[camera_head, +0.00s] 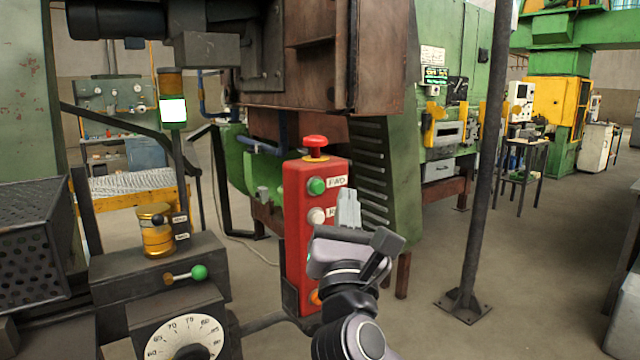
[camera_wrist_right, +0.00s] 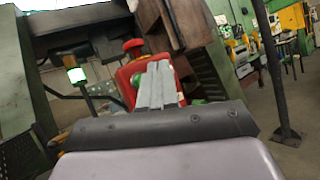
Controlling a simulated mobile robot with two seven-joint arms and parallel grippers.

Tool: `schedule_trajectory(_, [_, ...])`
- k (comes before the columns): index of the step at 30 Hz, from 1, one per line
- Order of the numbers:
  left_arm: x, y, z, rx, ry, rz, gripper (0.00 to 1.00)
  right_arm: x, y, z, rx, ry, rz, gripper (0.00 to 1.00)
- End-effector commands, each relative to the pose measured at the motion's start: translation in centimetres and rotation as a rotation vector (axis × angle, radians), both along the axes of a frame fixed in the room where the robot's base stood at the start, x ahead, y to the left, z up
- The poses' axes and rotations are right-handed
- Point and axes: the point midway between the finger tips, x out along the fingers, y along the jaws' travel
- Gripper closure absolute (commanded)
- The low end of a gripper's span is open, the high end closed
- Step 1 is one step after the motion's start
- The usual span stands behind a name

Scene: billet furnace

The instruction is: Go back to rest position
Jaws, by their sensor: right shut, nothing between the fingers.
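My right gripper (camera_head: 348,210) is in front of the red control box (camera_head: 298,238), over its right edge in the head view. Its fingers are closed together with nothing between them. The box stands upright with a red mushroom button (camera_head: 315,143) on top, a green button (camera_head: 316,186) marked FWD and a white button (camera_head: 316,215) below. An orange button (camera_head: 315,297) shows low on the box, partly hidden by my arm. In the right wrist view the shut fingers (camera_wrist_right: 157,85) cover much of the box. I cannot tell whether they touch it. My left gripper is not in view.
A dial (camera_head: 185,335) and a green-knobbed lever (camera_head: 198,272) are on the machine at left. A brown furnace housing (camera_head: 330,60) overhangs behind the box. A dark post (camera_head: 487,150) stands at right. Open floor (camera_head: 540,270) lies beyond it.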

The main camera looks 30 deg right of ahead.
Motion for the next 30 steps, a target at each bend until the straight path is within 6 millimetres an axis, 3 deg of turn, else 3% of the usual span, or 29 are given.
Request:
schedule_trajectory(6, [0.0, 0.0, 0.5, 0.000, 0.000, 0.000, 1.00, -1.5, -0.1, 0.0, 0.001, 0.001, -0.001, 1.00])
schedule_trajectory(23, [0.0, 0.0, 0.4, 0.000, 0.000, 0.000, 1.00, -1.4, -0.1, -0.3, 0.008, 0.004, 0.008, 1.00])
schedule_trajectory(26, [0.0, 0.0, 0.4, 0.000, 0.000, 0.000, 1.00, -0.7, 0.2, -2.1, 0.063, 0.025, 0.066, 1.00])
schedule_trajectory(30, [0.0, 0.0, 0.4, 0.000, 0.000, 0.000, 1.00, 1.1, 1.2, -8.3, 0.283, 0.093, 0.245, 1.00])
